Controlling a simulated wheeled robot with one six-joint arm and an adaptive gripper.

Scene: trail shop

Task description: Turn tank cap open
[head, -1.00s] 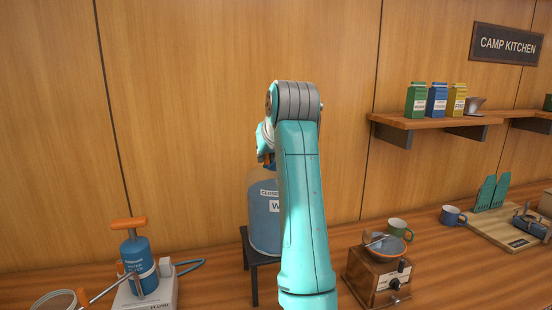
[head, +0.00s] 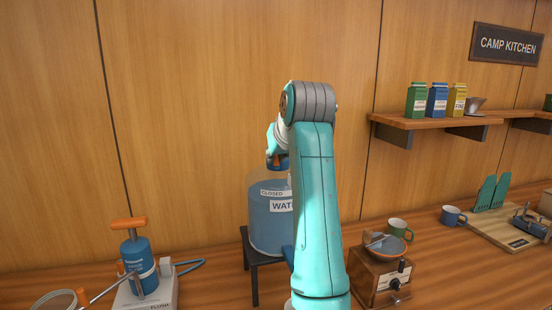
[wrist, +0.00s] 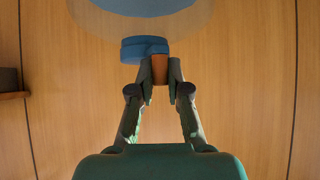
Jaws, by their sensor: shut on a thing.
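The water tank (head: 270,235) is a large translucent blue jug with labels reading "CLOSED" and "WAT", the rest hidden behind my arm. It stands upright on a dark stand. Its blue cap (head: 283,163) sits on top, partly hidden by my arm. In the wrist view the cap (wrist: 140,47) shows with an orange tab (wrist: 160,68) on its edge. My gripper (wrist: 160,75) is shut on this orange tab, one finger on each side. In the head view the gripper is at the cap, mostly hidden by the arm.
A blue pump (head: 140,265) with an orange handle stands left of the tank. A wooden grinder (head: 378,278) stands close on the right, with a green mug (head: 397,228) behind it. The wooden wall (head: 200,120) is behind the tank.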

